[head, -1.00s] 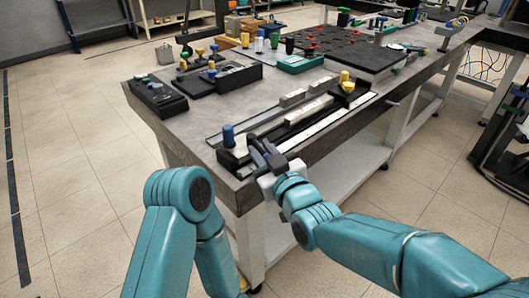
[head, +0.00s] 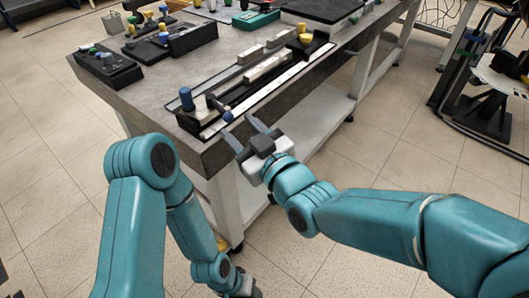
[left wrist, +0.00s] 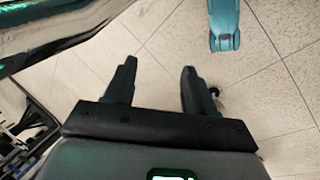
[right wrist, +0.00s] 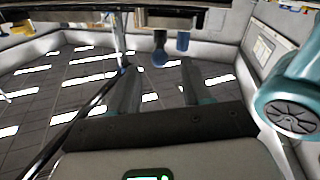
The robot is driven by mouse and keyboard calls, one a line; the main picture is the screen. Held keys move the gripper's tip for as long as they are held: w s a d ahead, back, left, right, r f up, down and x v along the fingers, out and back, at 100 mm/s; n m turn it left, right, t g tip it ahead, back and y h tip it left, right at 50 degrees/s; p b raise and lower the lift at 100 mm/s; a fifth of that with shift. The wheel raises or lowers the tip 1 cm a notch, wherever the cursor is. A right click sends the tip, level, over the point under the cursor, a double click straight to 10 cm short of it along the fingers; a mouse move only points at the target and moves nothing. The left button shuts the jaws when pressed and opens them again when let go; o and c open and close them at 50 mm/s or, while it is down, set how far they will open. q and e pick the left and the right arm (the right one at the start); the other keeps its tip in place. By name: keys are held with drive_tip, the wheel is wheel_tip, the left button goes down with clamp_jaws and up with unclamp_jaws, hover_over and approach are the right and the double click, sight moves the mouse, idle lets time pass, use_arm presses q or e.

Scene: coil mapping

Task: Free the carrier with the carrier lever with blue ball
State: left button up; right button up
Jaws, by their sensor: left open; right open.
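The carrier (head: 205,117) is a dark block at the near end of the long rail on the table. An upright blue cylinder knob (head: 186,97) stands on it. A lever with a blue ball (head: 227,116) sits beside it, near the table's front edge; the ball also shows in the right wrist view (right wrist: 160,57). My right gripper (head: 239,128) is open and empty just in front of the ball, its fingers pointing at the rail and apart from the ball as far as I can see. My left gripper (left wrist: 158,82) is open and empty, low over the floor.
A yellow knob (head: 305,37) stands at the rail's far end. Grey blocks (head: 268,68) lie along the rail. A black box with knobs (head: 105,66) sits at the table's left.

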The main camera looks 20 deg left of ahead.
drive_tip(key=v, duration=0.8)
drive_tip(key=shift+s+d, duration=0.25)
drive_tip(key=shift+d, duration=0.05)
